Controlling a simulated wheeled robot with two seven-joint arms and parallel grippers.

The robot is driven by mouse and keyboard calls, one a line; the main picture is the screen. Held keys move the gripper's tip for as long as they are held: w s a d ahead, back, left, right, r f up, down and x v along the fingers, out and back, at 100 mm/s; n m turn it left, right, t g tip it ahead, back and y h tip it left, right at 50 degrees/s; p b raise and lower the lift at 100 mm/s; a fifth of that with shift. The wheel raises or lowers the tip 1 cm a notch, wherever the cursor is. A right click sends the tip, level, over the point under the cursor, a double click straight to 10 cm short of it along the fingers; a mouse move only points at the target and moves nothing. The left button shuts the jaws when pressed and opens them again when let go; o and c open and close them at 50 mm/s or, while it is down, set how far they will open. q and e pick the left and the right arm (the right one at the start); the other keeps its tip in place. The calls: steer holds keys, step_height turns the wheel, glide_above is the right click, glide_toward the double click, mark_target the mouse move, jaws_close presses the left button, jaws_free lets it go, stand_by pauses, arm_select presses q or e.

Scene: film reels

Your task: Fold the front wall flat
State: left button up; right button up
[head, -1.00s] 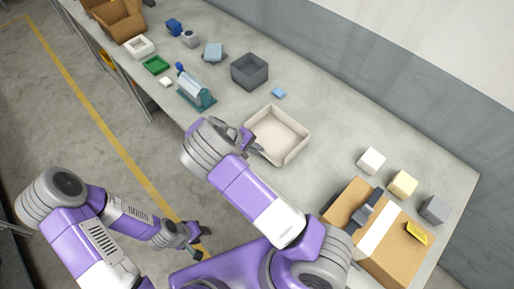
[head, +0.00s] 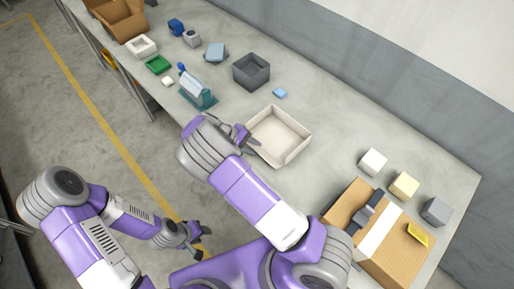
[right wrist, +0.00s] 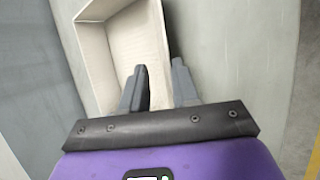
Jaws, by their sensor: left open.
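A cream, open-topped box (head: 278,138) with low walls sits on the bench; its walls appear to stand up. It also fills the upper left of the right wrist view (right wrist: 92,45). My right gripper (right wrist: 160,85) is at the box's near-left side. Its two fingers are apart, with one over the box's inside and the other outside the near wall. I cannot tell whether either finger touches the wall. In the head view my right arm partly hides this side. My left gripper (head: 199,243) is open and empty, over the floor beside the bench.
Bench (head: 325,130) between is clear.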

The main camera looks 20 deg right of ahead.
steer(key=v, duration=0.4)
steer(key=shift+r, duration=0.15)
stand_by(0.4)
